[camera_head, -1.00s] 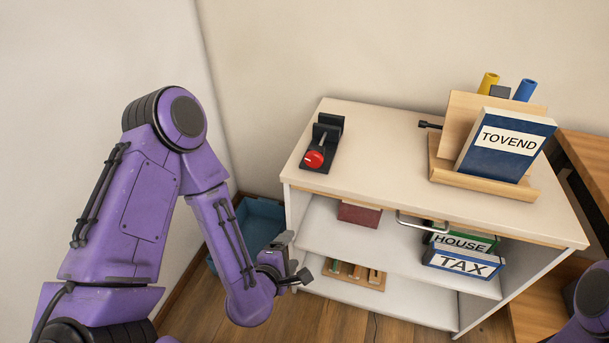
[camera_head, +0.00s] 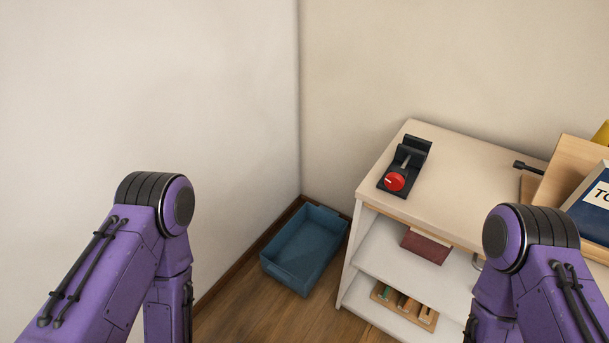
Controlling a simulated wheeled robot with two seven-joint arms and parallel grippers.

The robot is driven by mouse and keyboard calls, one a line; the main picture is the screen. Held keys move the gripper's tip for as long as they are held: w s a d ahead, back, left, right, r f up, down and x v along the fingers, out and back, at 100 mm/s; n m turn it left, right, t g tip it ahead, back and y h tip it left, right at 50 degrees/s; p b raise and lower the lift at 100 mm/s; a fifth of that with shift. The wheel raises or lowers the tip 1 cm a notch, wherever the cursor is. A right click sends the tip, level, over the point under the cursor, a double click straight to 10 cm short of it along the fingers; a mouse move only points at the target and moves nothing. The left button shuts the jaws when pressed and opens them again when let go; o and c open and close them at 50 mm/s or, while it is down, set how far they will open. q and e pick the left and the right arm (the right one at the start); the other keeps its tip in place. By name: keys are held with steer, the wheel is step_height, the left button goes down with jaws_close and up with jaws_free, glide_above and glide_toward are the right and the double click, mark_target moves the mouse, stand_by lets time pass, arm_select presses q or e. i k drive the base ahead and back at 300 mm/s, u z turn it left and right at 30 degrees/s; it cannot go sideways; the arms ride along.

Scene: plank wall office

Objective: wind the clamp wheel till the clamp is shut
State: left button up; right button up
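The clamp (camera_head: 408,160) is a black block-like device on the left end of the cabinet top. Its red wheel (camera_head: 395,182) with a white mark faces me at the near end. A grey screw bar runs back from the wheel toward the black jaw behind. I cannot tell from here how wide the jaws stand. Both of my purple arms are in view at the lower left and lower right, but their grippers are below the frame. Nothing of mine touches the clamp.
The white cabinet top (camera_head: 450,196) is clear around the clamp. A wooden holder (camera_head: 565,178) with a blue book (camera_head: 592,205) stands at right. Below are a dark red box (camera_head: 426,246) and a wooden tray (camera_head: 404,306) on shelves. A blue bin (camera_head: 305,246) sits on the floor in the corner.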

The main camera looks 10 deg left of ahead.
mark_target(393, 181)
steer(key=u, duration=1.8)
steer(key=k, duration=1.4)
steer(key=z, duration=1.45)
steer(key=i, duration=0.5)
steer(key=z, duration=0.05)
